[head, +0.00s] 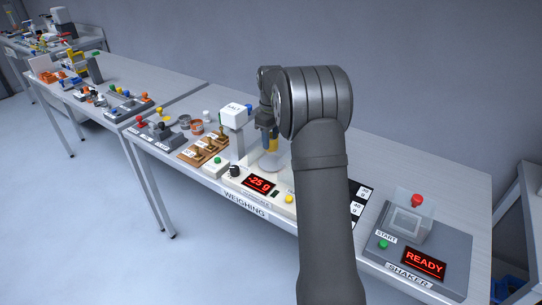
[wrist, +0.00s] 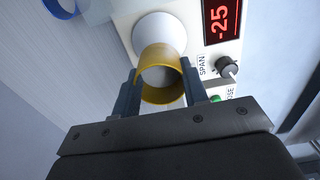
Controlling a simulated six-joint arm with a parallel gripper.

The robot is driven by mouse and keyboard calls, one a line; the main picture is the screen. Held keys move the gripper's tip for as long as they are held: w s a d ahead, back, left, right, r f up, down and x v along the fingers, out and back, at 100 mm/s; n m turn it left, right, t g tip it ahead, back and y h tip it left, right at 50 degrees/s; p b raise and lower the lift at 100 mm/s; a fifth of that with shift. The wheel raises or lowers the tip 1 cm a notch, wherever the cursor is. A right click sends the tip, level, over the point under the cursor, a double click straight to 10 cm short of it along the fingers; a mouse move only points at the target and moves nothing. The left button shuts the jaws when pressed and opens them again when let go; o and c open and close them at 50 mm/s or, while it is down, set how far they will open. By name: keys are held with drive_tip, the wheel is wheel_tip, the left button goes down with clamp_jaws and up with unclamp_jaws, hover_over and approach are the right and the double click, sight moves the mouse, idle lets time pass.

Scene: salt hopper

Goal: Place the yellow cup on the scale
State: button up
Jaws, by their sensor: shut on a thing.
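The yellow cup (wrist: 165,54) is between the two fingers of my gripper (wrist: 160,88) in the wrist view, and they are shut on it. The cup's round mouth faces the camera. Beyond it lies the white round pan (wrist: 152,28) of the scale. In the head view my gripper (head: 268,134) is above the pan (head: 272,163), partly hidden by my arm, and only a little yellow shows. The scale (head: 234,183) reads -25 g on its red display (head: 259,183). I cannot tell whether the cup touches the pan.
The white salt hopper (head: 236,115) stands just left of my gripper. A blue ring-shaped thing (wrist: 62,8) is at the wrist view's top edge. Wooden blocks with brass weights (head: 203,147) lie left of the scale. The shaker (head: 418,240) stands at the right, reading READY.

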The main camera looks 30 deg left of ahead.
drive_tip(key=shift+f, duration=3.05)
drive_tip(key=shift+f, duration=0.1)
drive_tip(key=o, duration=1)
wheel_tip(320, 180, up, 12)
drive_tip(key=shift+r, duration=0.1)
wheel_tip(320, 180, down, 12)
drive_tip(key=shift+r, duration=2.3)
